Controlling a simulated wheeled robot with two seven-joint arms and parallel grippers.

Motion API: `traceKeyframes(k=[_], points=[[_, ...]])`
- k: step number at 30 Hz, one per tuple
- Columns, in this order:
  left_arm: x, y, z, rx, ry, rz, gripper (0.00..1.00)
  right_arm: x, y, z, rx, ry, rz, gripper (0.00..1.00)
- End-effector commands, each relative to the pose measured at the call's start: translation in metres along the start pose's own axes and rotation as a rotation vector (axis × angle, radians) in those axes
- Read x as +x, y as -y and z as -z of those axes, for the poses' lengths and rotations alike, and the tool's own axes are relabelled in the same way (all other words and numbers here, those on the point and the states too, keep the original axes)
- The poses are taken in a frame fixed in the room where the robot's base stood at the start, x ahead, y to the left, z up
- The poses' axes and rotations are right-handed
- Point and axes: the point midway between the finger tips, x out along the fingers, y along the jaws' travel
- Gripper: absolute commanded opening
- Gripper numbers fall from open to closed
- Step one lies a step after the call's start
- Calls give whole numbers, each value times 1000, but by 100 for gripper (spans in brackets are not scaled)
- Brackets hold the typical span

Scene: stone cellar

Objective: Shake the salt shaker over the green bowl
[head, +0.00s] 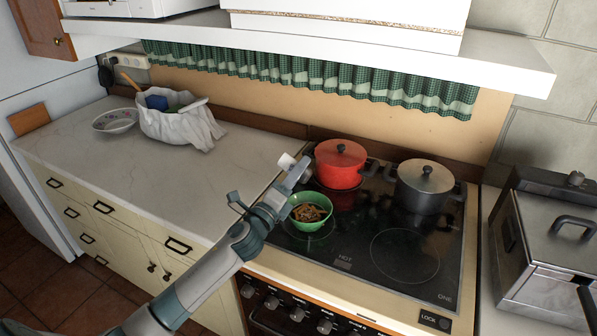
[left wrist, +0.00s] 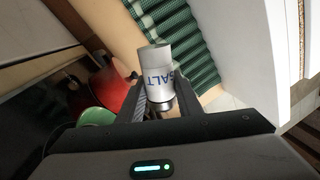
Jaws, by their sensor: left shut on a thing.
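The white salt shaker (left wrist: 157,62), with blue "SALT" lettering, is between the fingers of my left gripper (left wrist: 153,98) in the left wrist view. The gripper is shut on it. In the head view the shaker (head: 286,161) is held tilted above the stove's left edge, and my left gripper (head: 296,176) is just above and left of the green bowl. The green bowl (head: 312,224) stands on the black cooktop and holds brownish strips of food. Part of the bowl (left wrist: 98,121) also shows in the left wrist view. My right gripper is not in view.
A red pot (head: 340,172) stands close behind the bowl, and a grey pot (head: 422,195) is to its right. A white cloth-lined basket (head: 178,128) and a pale bowl (head: 115,121) sit on the left counter. A white shelf (head: 330,47) overhangs the back. The front counter is clear.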

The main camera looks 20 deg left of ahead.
Motion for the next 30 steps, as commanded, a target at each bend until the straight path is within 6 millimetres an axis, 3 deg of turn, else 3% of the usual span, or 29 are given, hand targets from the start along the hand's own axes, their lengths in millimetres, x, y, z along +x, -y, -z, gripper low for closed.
traceKeyframes(k=[10, 19, 30], points=[[0, -2, 1, 0, 0, 0, 3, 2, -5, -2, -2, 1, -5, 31], [-6, -27, 13, -1, 0, 0, 3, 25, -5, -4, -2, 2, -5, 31], [-6, -25, 12, 0, 0, 0, 3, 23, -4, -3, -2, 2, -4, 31]])
